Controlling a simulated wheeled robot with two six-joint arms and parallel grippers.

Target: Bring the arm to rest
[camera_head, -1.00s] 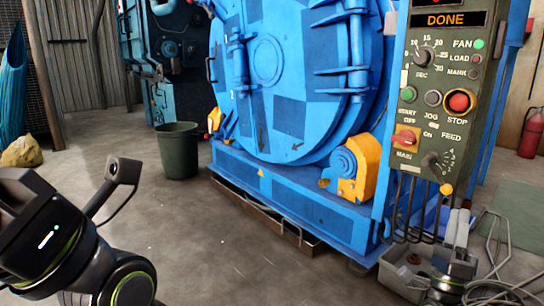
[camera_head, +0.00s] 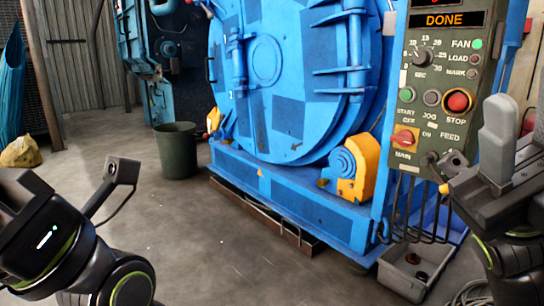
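My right gripper (camera_head: 498,132) is raised at the right edge, in front of the control panel's lower right side. A grey finger points up, and nothing is seen held in it. Its exact opening is unclear from this angle. The olive control panel (camera_head: 433,135) has a lit DONE display (camera_head: 447,20), a red STOP button (camera_head: 458,102) and a red MAIN switch (camera_head: 404,139). The FEED knob is largely hidden behind my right arm.
A big blue drum machine (camera_head: 290,75) with yellow roller brackets (camera_head: 352,168) fills the middle. A grey bin (camera_head: 405,277) with small dark items sits below the panel. A green bucket (camera_head: 177,150) stands at left. The concrete floor between is clear.

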